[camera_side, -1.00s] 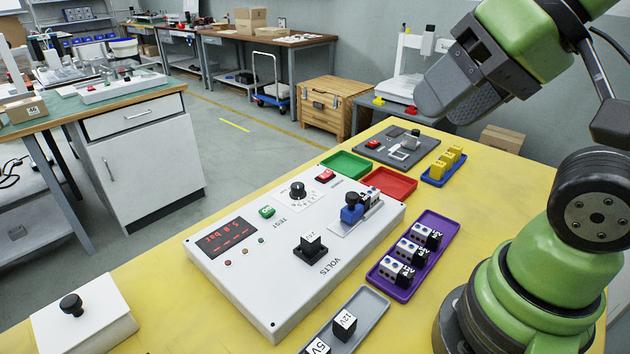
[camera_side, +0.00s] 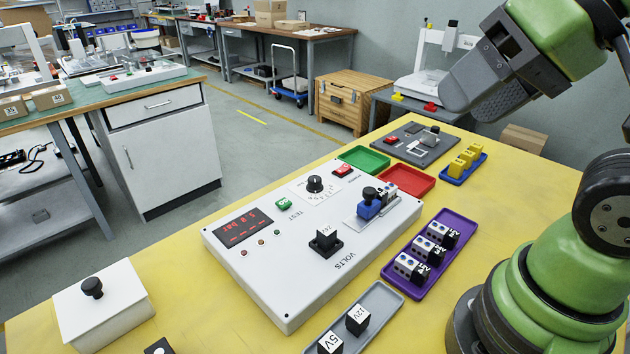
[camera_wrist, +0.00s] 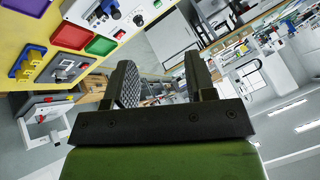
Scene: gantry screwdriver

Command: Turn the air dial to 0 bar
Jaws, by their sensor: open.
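The air dial (camera_side: 315,184) is a round black knob with a white pointer mark on a printed scale, on the white test panel (camera_side: 275,285). It also shows near the top of the wrist view (camera_wrist: 138,19). The red display (camera_side: 243,227) appears to read about 5.0 bar. My gripper (camera_side: 462,92) is open and empty, high above the table's far right part, well apart from the dial. In the wrist view its two fingers (camera_wrist: 160,68) are spread with nothing between them.
Green (camera_side: 364,159) and red trays (camera_side: 407,178) lie behind the panel. A purple tray (camera_side: 394,277) holds white blocks.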

